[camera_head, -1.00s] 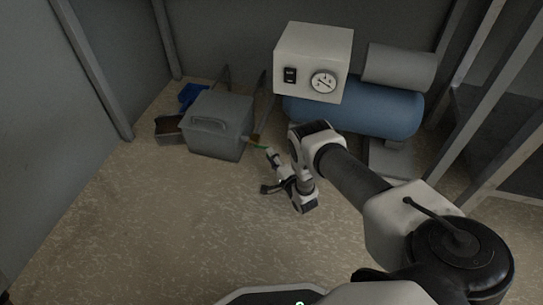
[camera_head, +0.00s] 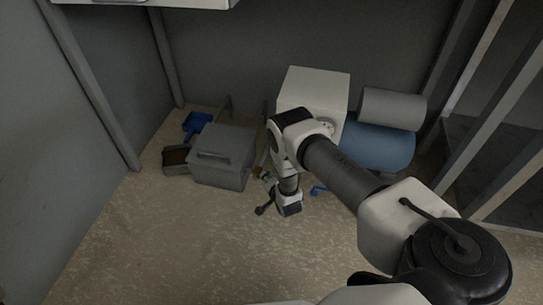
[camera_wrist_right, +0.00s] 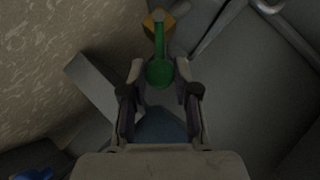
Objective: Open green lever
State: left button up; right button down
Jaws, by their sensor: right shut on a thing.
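The green lever (camera_wrist_right: 160,70) shows in the right wrist view, with a long handle and a rounded end. It runs up to a brass-coloured fitting (camera_wrist_right: 158,20). My right gripper (camera_wrist_right: 160,76) has its two fingers on either side of the lever's rounded end and is shut on it. In the head view my right gripper (camera_head: 266,178) is low beside the grey box, and my own wrist hides most of the lever. My left gripper is in neither view.
A grey lidded box (camera_head: 222,158) stands left of my gripper. A white-boxed compressor with a blue tank (camera_head: 378,150) stands behind my right arm. A small blue handle (camera_head: 319,190) shows right of my wrist. The floor (camera_head: 170,245) in front is clear.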

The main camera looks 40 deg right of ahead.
jog(key=shift+w+a+r+n+g+h+b, duration=0.5)
jog(key=shift+w+a+n+g+h, duration=0.3)
jog(key=shift+g, duration=0.3)
jog(key=shift+w+a+r+n+g+h+b, duration=0.4)
jog(key=shift+w+a+r+n+g+h, duration=0.25)
jog(key=shift+w+n+g, duration=0.35)
jog(key=c, duration=0.9)
grip_release()
jog(key=shift+o, duration=0.2)
jog(key=shift+s+a, duration=0.1)
jog(key=v, duration=1.2)
